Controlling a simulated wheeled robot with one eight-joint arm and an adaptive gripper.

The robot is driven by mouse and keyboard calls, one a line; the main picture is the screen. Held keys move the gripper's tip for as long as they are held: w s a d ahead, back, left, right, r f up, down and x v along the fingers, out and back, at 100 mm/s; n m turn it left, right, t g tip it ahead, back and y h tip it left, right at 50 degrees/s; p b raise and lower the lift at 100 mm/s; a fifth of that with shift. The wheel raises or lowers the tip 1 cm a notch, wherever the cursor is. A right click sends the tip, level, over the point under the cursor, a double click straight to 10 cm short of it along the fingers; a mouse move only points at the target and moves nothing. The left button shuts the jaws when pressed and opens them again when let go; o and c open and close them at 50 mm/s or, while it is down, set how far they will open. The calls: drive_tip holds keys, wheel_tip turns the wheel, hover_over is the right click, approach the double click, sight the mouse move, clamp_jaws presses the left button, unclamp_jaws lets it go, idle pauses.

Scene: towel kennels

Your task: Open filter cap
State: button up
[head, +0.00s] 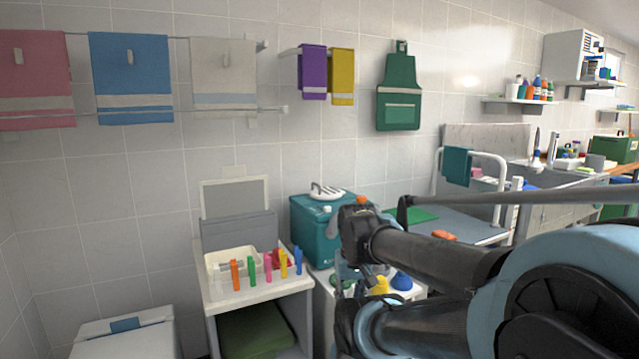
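A teal box-shaped unit (312,232) stands against the tiled wall left of my arm. A white slotted piece with a small raised handle (328,192) lies on its top. I cannot tell for sure whether this piece is the filter cap. My arm reaches in from the right and covers the unit's right side. My gripper (350,272) seems to be at the arm's far end, in front of the unit's lower right. Its fingers are small and partly hidden by the arm, so their opening and any contact cannot be made out.
A white stand (262,291) left of the unit carries a tray (213,263) and several coloured upright pieces. A blue item (402,281) and a yellow item (379,286) sit below my arm. A grooming table (466,228) with a white rail stands behind my arm. Towels hang above.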

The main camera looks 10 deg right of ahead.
drive_tip(key=w+d+r+n+y, duration=0.1)
drive_tip(key=w+r, duration=1.4)
drive_tip(key=w, duration=0.3)
drive_tip(key=w+d+r+n+y, duration=0.1)
drive_tip(key=w+r+y, duration=0.1)
drive_tip(key=w+r, duration=1.5)
drive_tip(key=w+d+r+n+t, duration=0.1)
drive_tip(key=w+d+r, duration=0.15)
drive_tip(key=w, duration=1.15)
drive_tip(key=x, duration=1.7)
drive_tip(key=shift+w, duration=0.3)
